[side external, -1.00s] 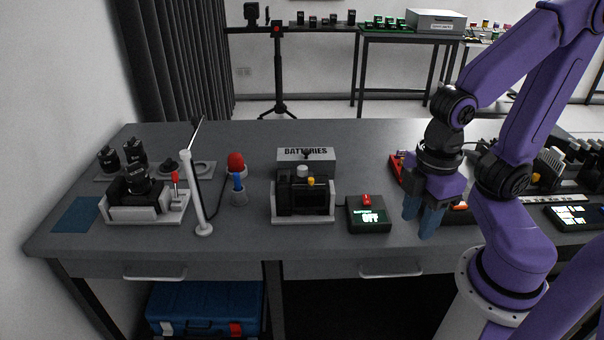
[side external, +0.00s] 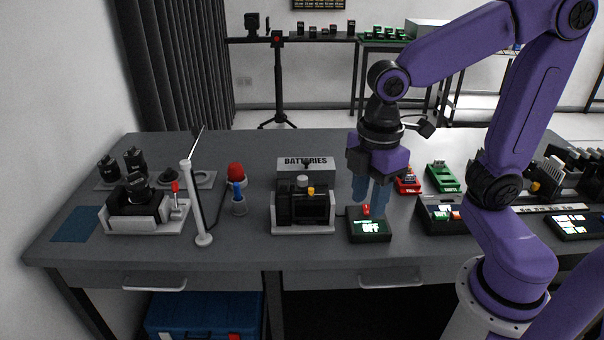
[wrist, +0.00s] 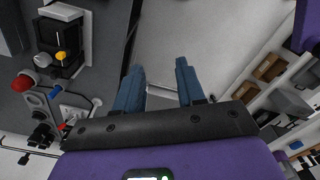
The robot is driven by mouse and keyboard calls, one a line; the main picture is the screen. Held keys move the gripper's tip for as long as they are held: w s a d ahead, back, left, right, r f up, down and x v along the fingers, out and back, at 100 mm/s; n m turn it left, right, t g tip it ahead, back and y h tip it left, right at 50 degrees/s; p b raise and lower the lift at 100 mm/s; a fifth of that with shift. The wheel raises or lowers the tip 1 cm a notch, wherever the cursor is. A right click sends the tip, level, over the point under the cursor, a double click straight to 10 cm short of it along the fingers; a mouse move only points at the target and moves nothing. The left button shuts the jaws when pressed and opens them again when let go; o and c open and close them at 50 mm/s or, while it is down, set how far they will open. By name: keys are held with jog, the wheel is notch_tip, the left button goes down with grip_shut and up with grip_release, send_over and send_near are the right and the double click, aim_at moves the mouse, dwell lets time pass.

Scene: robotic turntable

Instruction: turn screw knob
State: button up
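No part is labelled as the screw knob; several knobs show. A black device (side external: 303,208) in a light tray carries a yellow knob (side external: 311,190) and a pale grey knob (side external: 302,181). In the wrist view the yellow knob (wrist: 61,56) and pale knob (wrist: 43,60) are at upper left. A dark box (side external: 369,231) with an "OFF" display has a red knob (side external: 366,209) on top. My gripper (side external: 370,197) is open and empty, its blue fingers pointing down by the red knob; contact cannot be told. In the wrist view a gap separates the fingers (wrist: 160,72).
A grey "BATTERIES" box (side external: 306,167) stands behind the black device. Red (side external: 408,184) and green (side external: 442,177) trays lie to the right. The front table strip is mostly clear.

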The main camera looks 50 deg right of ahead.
jog(key=w+d+r+n, duration=0.1)
jog(key=w+r+n, duration=0.3)
jog(key=w, duration=1)
jog(key=n, duration=0.2)
send_near(302, 178)
notch_tip(302, 178, down, 9)
jog(key=shift+w+r, duration=0.15)
jog(key=shift+r, duration=0.05)
jog(key=shift+c, duration=0.3)
grip_shut()
